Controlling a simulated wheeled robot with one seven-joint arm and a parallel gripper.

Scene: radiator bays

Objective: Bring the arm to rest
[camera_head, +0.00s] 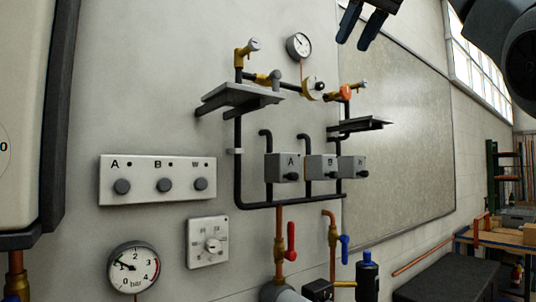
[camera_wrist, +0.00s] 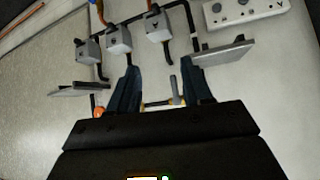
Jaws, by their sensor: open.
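My gripper (camera_head: 366,25) is at the top of the head view, with its two dark blue fingers pointing down and apart. It is open and nothing shows between the fingers. It is in the air above and right of the round gauge (camera_head: 299,46). My arm shows at the upper right corner. In the wrist view my gripper (camera_wrist: 163,82) shows two fingers spread apart, with the pipework on the wall beyond them. The wrist view appears upside down compared with the head view.
Shelves (camera_head: 240,95) and (camera_head: 358,126) jut from the wall beside black pipes. Boxes A, B and H (camera_head: 283,167) hang below. A knob panel (camera_head: 157,179), dial plate (camera_head: 208,243) and bar gauge (camera_head: 134,267) are left. A red-handled valve (camera_head: 291,242) is low. A workbench (camera_head: 495,239) stands right.

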